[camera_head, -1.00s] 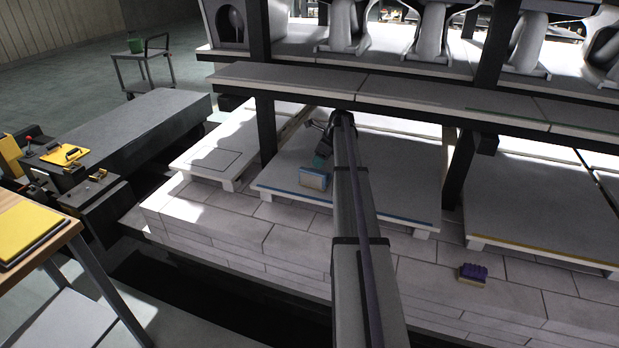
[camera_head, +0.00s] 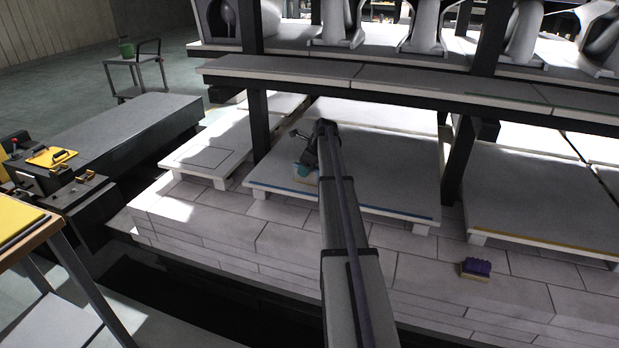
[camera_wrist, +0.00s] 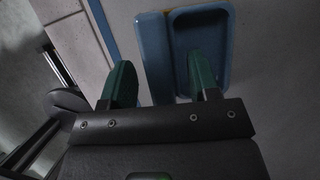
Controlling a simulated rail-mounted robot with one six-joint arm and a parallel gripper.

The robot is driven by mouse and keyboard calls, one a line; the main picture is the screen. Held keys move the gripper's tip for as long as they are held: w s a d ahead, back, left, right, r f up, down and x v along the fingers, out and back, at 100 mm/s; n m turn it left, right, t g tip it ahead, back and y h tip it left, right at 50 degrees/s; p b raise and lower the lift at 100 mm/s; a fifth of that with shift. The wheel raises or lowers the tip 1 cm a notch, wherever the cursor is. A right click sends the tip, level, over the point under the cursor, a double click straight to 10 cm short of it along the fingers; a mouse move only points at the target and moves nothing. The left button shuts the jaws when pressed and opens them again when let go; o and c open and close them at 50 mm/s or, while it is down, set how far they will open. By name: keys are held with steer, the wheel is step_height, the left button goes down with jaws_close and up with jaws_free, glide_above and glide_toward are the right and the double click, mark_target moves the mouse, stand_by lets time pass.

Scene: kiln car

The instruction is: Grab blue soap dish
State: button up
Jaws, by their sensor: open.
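The blue soap dish (camera_wrist: 229,45) shows in the wrist view, with a hollow recess, a thin tan edge and a thick blue side on its left. My gripper (camera_wrist: 160,75) is open with green fingers. In the picture, the left finger lies left of that blue side and the right finger overlaps the recess; I cannot tell if either touches. In the head view, the dish (camera_head: 302,179) is a small pale and blue shape on the white kiln shelf slab (camera_head: 395,165), near its left front, mostly hidden by my gripper.
A dark post (camera_head: 460,160) stands right of the slab, another (camera_head: 258,130) behind left. An upper shelf (camera_head: 400,85) hangs above the slab. A purple-topped brush or sponge (camera_head: 476,268) lies on the pale bricks at right. A yellow-topped table (camera_head: 20,225) is at left.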

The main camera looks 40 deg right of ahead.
steer(key=shift+f, duration=0.25)
steer(key=shift+c, duration=0.2)
jaws_close()
stand_by(0.6)
